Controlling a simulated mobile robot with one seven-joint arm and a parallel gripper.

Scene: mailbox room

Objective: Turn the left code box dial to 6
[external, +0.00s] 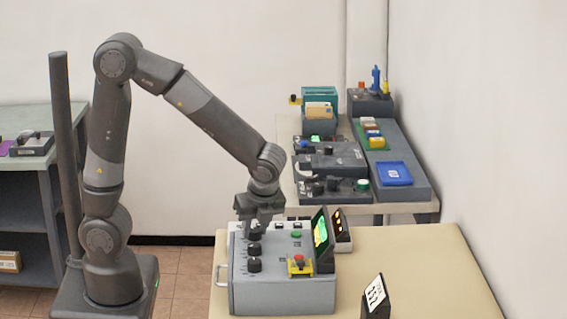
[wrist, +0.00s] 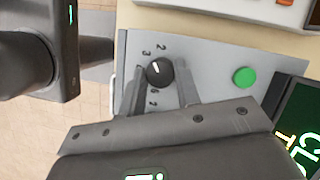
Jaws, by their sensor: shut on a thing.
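The grey code box (external: 283,292) stands on the tan table with a column of black dials (external: 254,265) on its top. My gripper (external: 260,226) points down over the far end of that column and covers part of the far dial. In the wrist view my gripper (wrist: 159,84) has its fingers on both sides of a black dial (wrist: 158,73) and is shut on it. The dial's white mark points up in the picture, toward the side with the printed 2 and 3. Other numerals are hidden or too small to read surely.
The code box also has a green button (external: 296,234), a red knob on yellow (external: 299,262) and a tilted green-lit screen (external: 321,230). A dark stand with a white card (external: 375,293) is at the right. A back table holds a blue tray (external: 394,173).

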